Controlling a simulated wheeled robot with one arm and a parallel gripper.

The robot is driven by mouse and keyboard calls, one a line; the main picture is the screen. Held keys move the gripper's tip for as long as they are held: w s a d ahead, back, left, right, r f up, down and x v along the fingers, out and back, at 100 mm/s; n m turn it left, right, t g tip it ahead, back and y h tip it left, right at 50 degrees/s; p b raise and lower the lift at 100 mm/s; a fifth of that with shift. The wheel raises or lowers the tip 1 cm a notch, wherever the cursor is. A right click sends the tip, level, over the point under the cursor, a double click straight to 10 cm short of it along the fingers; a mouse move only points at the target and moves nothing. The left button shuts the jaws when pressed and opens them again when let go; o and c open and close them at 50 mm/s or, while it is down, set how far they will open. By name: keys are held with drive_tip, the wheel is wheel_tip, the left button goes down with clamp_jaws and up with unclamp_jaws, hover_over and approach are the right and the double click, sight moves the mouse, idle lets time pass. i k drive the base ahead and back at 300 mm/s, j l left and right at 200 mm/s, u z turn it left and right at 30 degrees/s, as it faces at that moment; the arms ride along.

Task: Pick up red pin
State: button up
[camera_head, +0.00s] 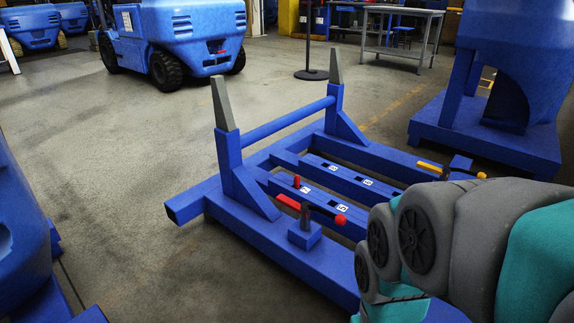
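A small upright red pin (297,182) stands in a blue slotted bar (322,201) of the blue fixture (262,242), near a small white number label. Just in front of it is a red-ended lever (288,202) with a dark middle and a red knob (340,219) at its other end. I cannot tell from the picture alone which red part is the task's pin. My grey and teal arm fills the lower right and covers the fixture's near right part. My gripper's fingers do not show.
A yellow-ended lever (430,167) lies on the fixture's right side. Two grey-tipped posts (223,105) rise from it, joined by a blue crossbar (288,121). A blue forklift (184,38) and a grey table (402,29) stand behind.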

sight(297, 181)
drive_tip(key=u, duration=0.6)
drive_tip(key=l+u, duration=0.1)
drive_tip(key=u, duration=2.4)
drive_tip(key=k+u, duration=0.1)
drive_tip(key=u, duration=1.8)
drive_tip(key=z, duration=4.85)
drive_tip(key=i+j+z, duration=0.4)
drive_tip(key=j, duration=0.15)
drive_tip(key=j+z, duration=0.2)
drive_tip(key=i+j+z, duration=0.2)
drive_tip(key=j, duration=0.25)
drive_tip(key=k+l, duration=0.05)
drive_tip(key=k, duration=0.05)
